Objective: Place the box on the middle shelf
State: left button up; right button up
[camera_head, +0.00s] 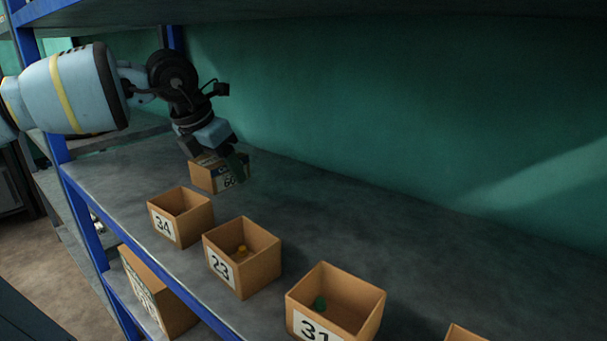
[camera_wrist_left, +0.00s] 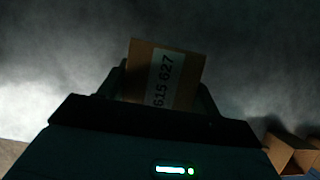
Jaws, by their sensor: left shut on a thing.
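A small brown cardboard box (camera_head: 207,177) with a printed label is at the far left part of the grey shelf (camera_head: 420,240), behind the row of open boxes. My left gripper (camera_head: 230,160) reaches down over it and is shut on it. In the left wrist view the box (camera_wrist_left: 187,82) shows between the two fingers (camera_wrist_left: 165,90), with a white label reading "615 627". I cannot tell whether its underside touches the shelf. My right gripper is in neither view.
Open cardboard boxes marked 34 (camera_head: 180,216), 23 (camera_head: 242,258) and 31 (camera_head: 335,306) stand along the shelf's front edge. A blue upright (camera_head: 85,215) is at left. A larger box (camera_head: 158,290) sits on the level below. The shelf's back is clear.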

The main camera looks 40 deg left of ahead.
pick_arm(q)
send_over(279, 212)
jog(key=s, duration=0.2)
jog(key=shift+w+d+b, duration=0.15)
jog(key=shift+d+b, duration=0.05)
jog(key=shift+b, duration=0.2)
jog(key=shift+f, duration=1.8)
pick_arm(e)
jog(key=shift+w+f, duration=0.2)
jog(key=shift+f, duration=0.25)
pick_arm(q)
jog(key=shift+w+a+f+b, duration=0.1)
jog(key=shift+f+b, duration=0.5)
jog(key=shift+b, duration=0.2)
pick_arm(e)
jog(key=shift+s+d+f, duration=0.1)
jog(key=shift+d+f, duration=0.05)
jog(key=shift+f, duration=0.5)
pick_arm(q)
jog(key=o, duration=1.1)
jog(key=shift+o, duration=0.2)
jog(key=shift+r, duration=0.1)
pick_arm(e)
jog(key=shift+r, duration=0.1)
